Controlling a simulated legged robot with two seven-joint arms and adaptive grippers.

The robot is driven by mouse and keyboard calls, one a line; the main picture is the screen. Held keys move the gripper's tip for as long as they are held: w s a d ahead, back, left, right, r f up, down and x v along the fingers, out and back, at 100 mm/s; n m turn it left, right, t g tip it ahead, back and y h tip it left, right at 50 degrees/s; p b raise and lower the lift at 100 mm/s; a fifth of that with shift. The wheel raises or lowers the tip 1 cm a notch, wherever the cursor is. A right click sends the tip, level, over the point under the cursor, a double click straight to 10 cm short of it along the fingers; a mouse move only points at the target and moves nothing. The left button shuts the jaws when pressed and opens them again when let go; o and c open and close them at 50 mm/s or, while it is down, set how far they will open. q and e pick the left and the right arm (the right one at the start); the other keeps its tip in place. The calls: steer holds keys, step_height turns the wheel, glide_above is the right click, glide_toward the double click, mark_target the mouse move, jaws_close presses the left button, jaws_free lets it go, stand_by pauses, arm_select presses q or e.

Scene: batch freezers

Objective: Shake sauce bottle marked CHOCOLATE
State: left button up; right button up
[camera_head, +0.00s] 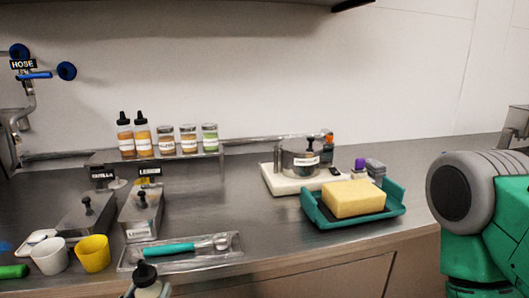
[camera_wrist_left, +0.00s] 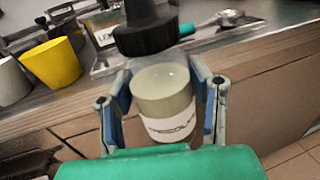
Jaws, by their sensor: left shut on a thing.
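The sauce bottle (camera_wrist_left: 166,95) has a black cap, a pale body and a white label, only part of which can be read. My left gripper (camera_wrist_left: 163,108) is shut on it, with one finger on each side of the body. In the head view the bottle (camera_head: 147,283) shows at the bottom edge, cap up, in front of the counter; its lower part is cut off. My right gripper is not in view.
A metal tray with a teal-handled scoop (camera_head: 170,249) lies near the counter's front edge. Yellow (camera_head: 93,253) and white (camera_head: 49,256) cups stand left. Several bottles and jars (camera_head: 166,140) line the back shelf. A teal tray (camera_head: 396,207) holds a yellow sponge (camera_head: 354,199).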

mark_target(141, 273)
arm_select(q)
step_height(141, 273, up, 7)
steer(key=shift+w+f, duration=0.1)
steer(key=shift+f, duration=0.1)
steer(key=f, duration=0.6)
steer(key=shift+s+f, duration=0.25)
steer(key=shift+s, duration=0.05)
steer(key=shift+w, duration=0.15)
steer(key=r, duration=0.6)
steer(key=shift+w+r, duration=0.1)
steer(key=shift+w, duration=0.1)
steer(key=shift+s, duration=0.1)
step_height(141, 273, down, 7)
steer(key=shift+s+r, duration=0.1)
steer(key=shift+s, duration=0.05)
steer(key=shift+r, duration=0.1)
